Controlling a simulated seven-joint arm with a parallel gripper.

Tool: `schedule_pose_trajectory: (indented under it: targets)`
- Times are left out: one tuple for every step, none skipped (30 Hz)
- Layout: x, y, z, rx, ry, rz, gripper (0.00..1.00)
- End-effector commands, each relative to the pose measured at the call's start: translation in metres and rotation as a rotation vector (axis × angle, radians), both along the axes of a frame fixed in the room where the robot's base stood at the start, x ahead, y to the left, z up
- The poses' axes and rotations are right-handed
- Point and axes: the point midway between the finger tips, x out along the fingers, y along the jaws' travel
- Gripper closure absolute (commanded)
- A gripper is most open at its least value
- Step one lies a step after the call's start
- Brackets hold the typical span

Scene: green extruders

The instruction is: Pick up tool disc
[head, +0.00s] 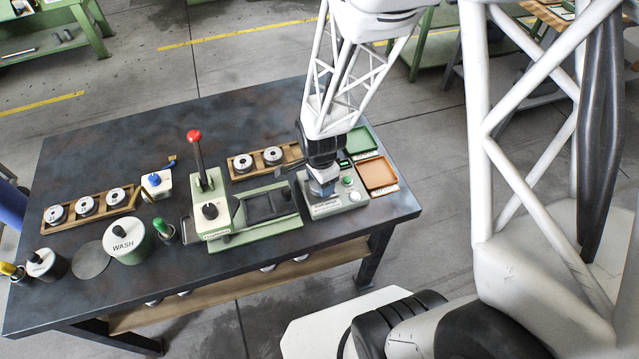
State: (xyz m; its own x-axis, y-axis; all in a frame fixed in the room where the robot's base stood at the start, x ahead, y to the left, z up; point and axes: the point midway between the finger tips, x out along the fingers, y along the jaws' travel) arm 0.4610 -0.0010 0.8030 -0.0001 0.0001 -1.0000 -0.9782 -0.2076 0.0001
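Silver discs with dark centres sit in two wooden racks, and I cannot tell which is the tool disc. The left rack (132,208) holds three discs: a left disc (56,214), a middle disc (86,205) and a right disc (116,195). The back rack (239,173) holds a left disc (243,163) and a right disc (272,155). My gripper (322,188) points down over the small pale green device (345,200), right of the back rack. Its fingers are too small and partly hidden, so I cannot tell their opening or whether they hold anything.
A green press (216,230) with a red-knobbed lever (195,137) stands mid-table beside a black-padded green tray (265,206). The WASH pot (127,244), a flat grey round plate (92,260) and small bottles are at front left. Green (360,141) and orange (376,173) trays lie right. The table's back left is clear.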

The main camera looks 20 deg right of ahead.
Motion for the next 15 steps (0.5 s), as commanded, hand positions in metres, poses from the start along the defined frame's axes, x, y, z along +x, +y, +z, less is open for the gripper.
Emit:
schedule_pose_trajectory:
  targets:
    - [0.000, 0.000, 0.000, 0.000, -0.001, 0.000, 0.84]
    - [0.000, 0.000, 0.000, 0.000, -0.001, 0.000, 0.84]
    - [0.000, 0.000, 0.001, 0.000, -0.001, 0.000, 0.84]
    - [0.000, 0.000, 0.001, 0.000, -0.001, 0.000, 0.84]
    - [0.000, 0.000, 0.001, 0.000, -0.001, 0.000, 0.84]
    - [0.001, 0.000, 0.002, 0.000, -0.001, 0.000, 0.84]
    - [0.001, 0.000, 0.003, 0.000, -0.002, 0.000, 0.84]
    - [0.001, 0.000, 0.005, 0.000, -0.002, 0.000, 0.84]
    - [0.001, 0.000, 0.007, 0.000, -0.003, 0.000, 0.84]
    - [0.001, 0.000, 0.008, 0.000, -0.003, 0.000, 0.84]
    - [0.001, 0.000, 0.010, 0.000, -0.003, 0.000, 0.84]
    - [0.001, 0.000, 0.014, 0.000, -0.003, 0.000, 0.84]
    - [0.001, 0.000, 0.016, 0.000, -0.003, 0.000, 0.84]
    - [0.001, 0.000, 0.019, 0.000, -0.003, 0.000, 0.84]
    - [0.001, 0.000, 0.023, 0.000, -0.004, 0.000, 0.84]
